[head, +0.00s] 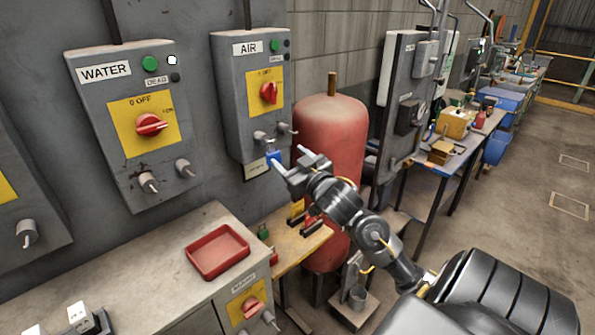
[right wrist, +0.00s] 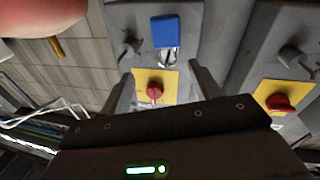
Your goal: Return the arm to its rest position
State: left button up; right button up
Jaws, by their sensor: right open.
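My right gripper (head: 298,163) is in front of the lower right part of the AIR panel (head: 228,107), with its arm reaching in from the lower right. Its two fingers stand apart in the right wrist view (right wrist: 162,82), with nothing held between them. A blue padlock-like block (head: 274,157) is at the bottom of the AIR panel, close by one fingertip. It also shows in the right wrist view (right wrist: 165,33), beyond the fingertips, with a metal shackle. The AIR panel's red knob (head: 268,92) sits on a yellow plate. My left gripper is not in view.
A red tank (head: 330,150) stands just behind my right gripper and forearm. The WATER panel (head: 135,130) is to the left. A red tray (head: 217,252) lies on the grey cabinet below. A workbench (head: 455,150) stands further right, beside open floor (head: 530,200).

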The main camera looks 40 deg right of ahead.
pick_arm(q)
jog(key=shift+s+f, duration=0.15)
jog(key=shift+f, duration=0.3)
pick_arm(e)
jog(key=v, duration=0.3)
jog(key=shift+s+r, duration=0.1)
jog(key=shift+s, duration=0.05)
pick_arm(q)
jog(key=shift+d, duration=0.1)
